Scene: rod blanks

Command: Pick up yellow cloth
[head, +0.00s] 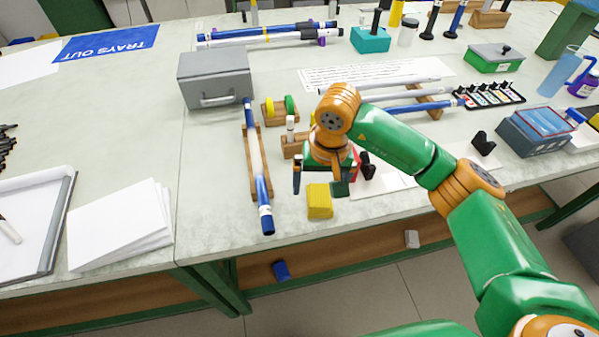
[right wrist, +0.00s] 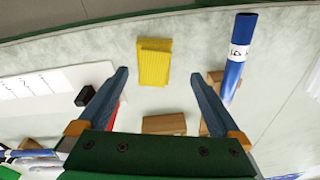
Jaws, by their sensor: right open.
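The yellow cloth (head: 320,201) is a small folded block lying on the table near its front edge. In the right wrist view the yellow cloth (right wrist: 154,61) lies flat beyond my fingertips, between their lines and a little left of centre. My right gripper (head: 324,180) is just behind the cloth in the head view, pointing down. Its two fingers (right wrist: 160,73) are spread wide with nothing between them. The gripper appears apart from the cloth. My left gripper is not in view.
A blue-ended rod (head: 256,160) lies on a wooden rack left of the cloth. A grey metal box (head: 215,80) stands behind it. A stack of white paper (head: 122,226) lies at left. A black block (head: 367,166) stands right of the gripper. The table's front edge is close to the cloth.

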